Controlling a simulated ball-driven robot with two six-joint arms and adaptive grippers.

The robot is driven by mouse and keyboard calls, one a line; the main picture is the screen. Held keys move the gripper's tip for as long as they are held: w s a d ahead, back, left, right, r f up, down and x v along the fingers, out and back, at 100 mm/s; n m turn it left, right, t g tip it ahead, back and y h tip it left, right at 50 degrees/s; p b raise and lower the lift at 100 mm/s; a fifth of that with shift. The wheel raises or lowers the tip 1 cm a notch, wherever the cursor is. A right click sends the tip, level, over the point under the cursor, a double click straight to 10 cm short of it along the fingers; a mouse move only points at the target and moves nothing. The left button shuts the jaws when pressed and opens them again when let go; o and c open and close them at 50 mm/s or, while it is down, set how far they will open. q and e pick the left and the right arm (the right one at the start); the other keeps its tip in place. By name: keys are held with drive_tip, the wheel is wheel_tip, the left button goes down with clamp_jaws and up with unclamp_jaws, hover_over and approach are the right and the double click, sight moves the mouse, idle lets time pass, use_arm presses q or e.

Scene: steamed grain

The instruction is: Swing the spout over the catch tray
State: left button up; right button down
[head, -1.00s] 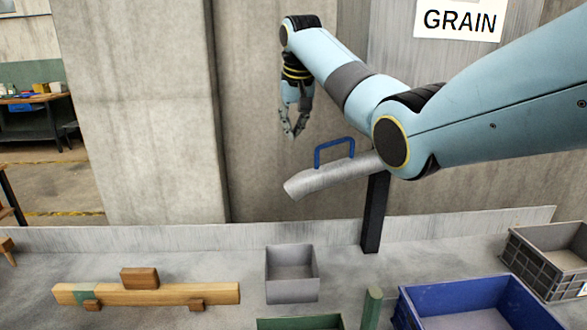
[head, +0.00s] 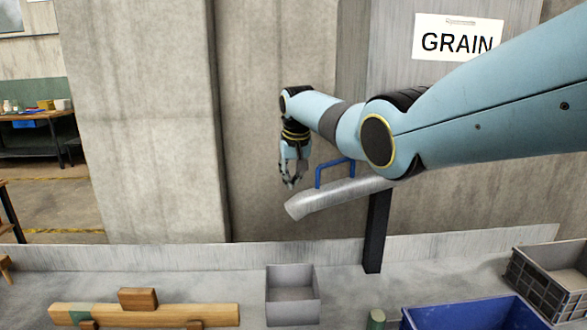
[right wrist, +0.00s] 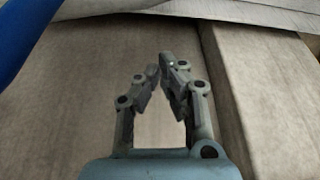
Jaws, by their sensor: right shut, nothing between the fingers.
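The grey metal spout (head: 335,196) slopes down to the left from a dark upright post (head: 375,232). A blue loop handle (head: 319,176) stands on top of it. The catch tray, seemingly the open grey box (head: 293,297), sits empty on the bench below the spout's mouth in the picture; I cannot tell if they line up in depth. My right gripper (head: 290,186) points down just left of the handle, shut and empty. In the right wrist view, its fingertips (right wrist: 162,70) come together, and a blue bar, likely the handle (right wrist: 20,35), crosses the upper left corner. My left gripper is out of view.
A wooden beam with blocks (head: 150,314) lies at the bench's left. A blue bin (head: 470,316) and a dark grey crate (head: 548,275) stand at the right. A concrete wall (head: 260,120) rises behind.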

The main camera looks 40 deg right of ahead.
drive_tip(key=s+p, duration=0.1)
drive_tip(key=s+a+p, duration=0.1)
drive_tip(key=s+p, duration=0.1)
drive_tip(key=shift+s+a+f, duration=0.3)
drive_tip(key=shift+a+f, duration=0.05)
drive_tip(key=shift+f, duration=0.05)
drive_tip(key=shift+f, duration=0.1)
